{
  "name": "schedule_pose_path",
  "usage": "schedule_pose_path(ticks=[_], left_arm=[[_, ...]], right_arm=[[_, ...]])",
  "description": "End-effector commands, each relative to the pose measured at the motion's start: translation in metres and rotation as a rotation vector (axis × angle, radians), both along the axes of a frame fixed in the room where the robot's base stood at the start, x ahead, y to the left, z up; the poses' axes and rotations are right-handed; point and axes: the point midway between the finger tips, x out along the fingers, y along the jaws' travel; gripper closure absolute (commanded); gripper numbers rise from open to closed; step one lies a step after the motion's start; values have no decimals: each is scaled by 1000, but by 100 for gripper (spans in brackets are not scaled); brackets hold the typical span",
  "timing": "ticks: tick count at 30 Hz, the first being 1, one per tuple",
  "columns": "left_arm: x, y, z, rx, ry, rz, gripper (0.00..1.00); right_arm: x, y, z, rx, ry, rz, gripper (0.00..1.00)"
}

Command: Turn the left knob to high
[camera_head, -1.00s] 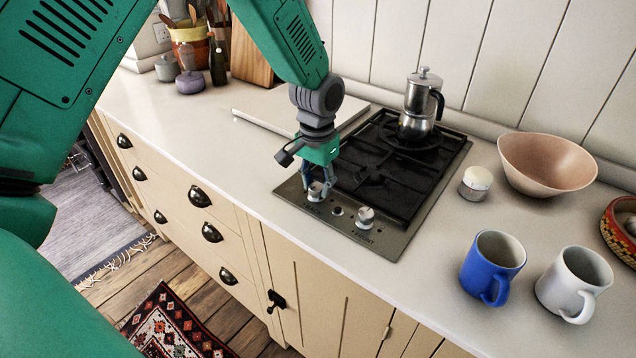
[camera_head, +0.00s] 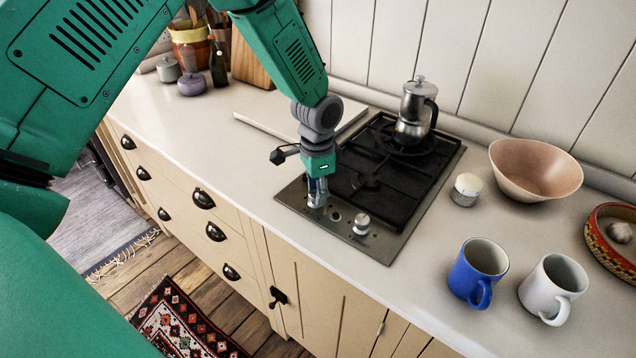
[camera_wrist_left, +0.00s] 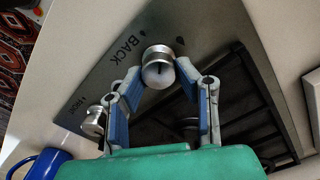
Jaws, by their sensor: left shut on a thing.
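The left knob (camera_wrist_left: 158,74) is silver and sits on the steel hob panel, with the word BACK beside it in the left wrist view. My left gripper (camera_head: 317,197) comes down on it from above in the head view and is shut on it. In the wrist view its blue-padded fingers sit on either side of the knob. A dark line shows on the knob's face. In the head view the fingers mostly hide this knob. The right knob (camera_head: 361,223) stands free on the same panel. My right gripper is not in view.
The black hob grate (camera_head: 372,180) lies behind the knobs, with a steel moka pot (camera_head: 412,112) at its back. A small white-topped jar (camera_head: 466,190), a pink bowl (camera_head: 535,168), a blue mug (camera_head: 478,272) and a white mug (camera_head: 553,288) stand to the right.

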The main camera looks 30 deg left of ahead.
Motion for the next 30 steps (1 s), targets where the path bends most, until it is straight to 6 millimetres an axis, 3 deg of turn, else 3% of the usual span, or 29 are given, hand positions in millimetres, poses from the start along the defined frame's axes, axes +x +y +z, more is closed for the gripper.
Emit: schedule_pose_path(ticks=[15,30], left_arm=[[0,0,2,0,-5,-456,100],[1,0,2,2,-7,-665,100]], right_arm=[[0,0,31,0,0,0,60],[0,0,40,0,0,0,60]])
